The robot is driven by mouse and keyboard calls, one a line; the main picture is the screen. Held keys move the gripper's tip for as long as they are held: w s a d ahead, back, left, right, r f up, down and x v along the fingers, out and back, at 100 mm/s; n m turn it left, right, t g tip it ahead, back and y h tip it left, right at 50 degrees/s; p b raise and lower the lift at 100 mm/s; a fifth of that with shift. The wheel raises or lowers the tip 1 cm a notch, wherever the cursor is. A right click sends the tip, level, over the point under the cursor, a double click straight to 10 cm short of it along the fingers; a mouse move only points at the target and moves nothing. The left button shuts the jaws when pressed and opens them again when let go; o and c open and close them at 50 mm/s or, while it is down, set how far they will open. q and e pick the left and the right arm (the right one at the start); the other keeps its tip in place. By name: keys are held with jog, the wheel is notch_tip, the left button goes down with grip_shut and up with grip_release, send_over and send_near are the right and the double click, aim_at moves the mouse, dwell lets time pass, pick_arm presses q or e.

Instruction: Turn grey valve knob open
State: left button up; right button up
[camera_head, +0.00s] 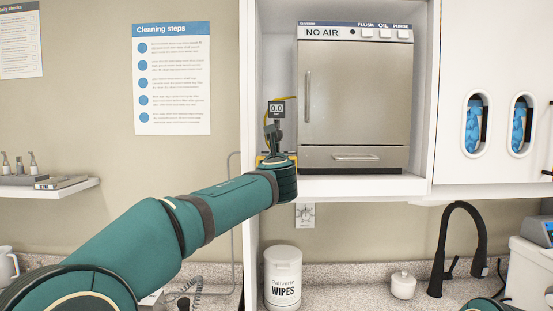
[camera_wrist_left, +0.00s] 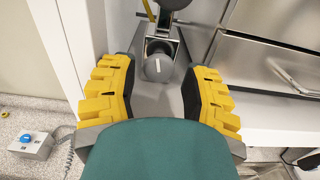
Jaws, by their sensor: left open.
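The grey valve knob (camera_wrist_left: 158,70) shows in the left wrist view. It is round, with a short pale mark on its face, in front of a grey bracket. My left gripper (camera_wrist_left: 160,74) is open, its two yellow-padded fingers on either side of the knob, with visible gaps between pads and knob. In the head view my left gripper (camera_head: 272,160) is at the left side of the autoclave, and my wrist hides the knob. Above it a small gauge (camera_head: 276,109) reads 0.0. My right gripper is not in view.
The autoclave (camera_head: 355,105) with a "NO AIR" display stands close to the right of my gripper, inside a white cabinet (camera_head: 250,90) whose left wall is near. A wipes tub (camera_head: 283,278), a small white jar (camera_head: 403,285) and a black tap (camera_head: 450,245) are below.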

pick_arm(q)
jog(key=shift+w, duration=0.8)
grip_shut()
jog(key=shift+s, duration=0.1)
jog(key=shift+a+n+b, duration=0.1)
jog(key=shift+n+b, duration=0.25)
jog(key=shift+n, duration=1.05)
jog(key=shift+r, duration=0.1)
